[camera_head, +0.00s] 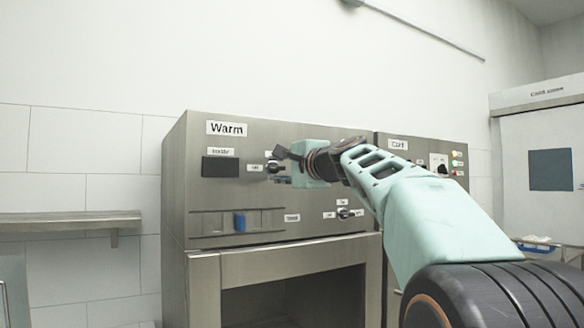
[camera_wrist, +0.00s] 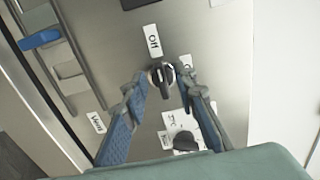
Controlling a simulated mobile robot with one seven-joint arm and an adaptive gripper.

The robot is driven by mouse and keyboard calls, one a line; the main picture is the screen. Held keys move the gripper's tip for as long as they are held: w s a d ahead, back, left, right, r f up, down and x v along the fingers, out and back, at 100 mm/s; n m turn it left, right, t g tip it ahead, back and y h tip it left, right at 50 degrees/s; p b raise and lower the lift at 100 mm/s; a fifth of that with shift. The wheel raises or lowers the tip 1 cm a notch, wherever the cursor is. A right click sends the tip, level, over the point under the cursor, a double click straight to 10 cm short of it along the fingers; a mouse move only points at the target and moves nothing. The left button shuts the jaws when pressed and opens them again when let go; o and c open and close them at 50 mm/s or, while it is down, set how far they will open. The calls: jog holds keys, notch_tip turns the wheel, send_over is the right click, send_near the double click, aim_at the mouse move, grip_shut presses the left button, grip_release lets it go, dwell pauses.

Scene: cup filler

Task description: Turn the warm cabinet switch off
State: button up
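The warm cabinet (camera_head: 300,220) is a brushed-metal unit with a "Warm" label (camera_head: 227,128) in the head view. A small dark switch knob (camera_head: 273,166) sits on its upper panel, right of a black display. The knob also shows in the wrist view (camera_wrist: 160,78), below a tilted "Off" label (camera_wrist: 152,40). My gripper (camera_head: 281,160) is at this knob. In the wrist view its two blue-padded fingers are apart, with the knob between their tips and small gaps visible beside it. I cannot tell the depth of the fingertips relative to the knob.
A second knob (camera_head: 343,213) sits lower right on the panel. A blue slider handle (camera_head: 239,222) is at lower left. A "Cold" cabinet (camera_head: 430,155) adjoins on the right. A metal shelf (camera_head: 60,218) is on the left wall.

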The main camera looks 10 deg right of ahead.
jog(key=v, duration=1)
jog(key=shift+s, duration=0.2)
jog(key=shift+d, duration=0.1)
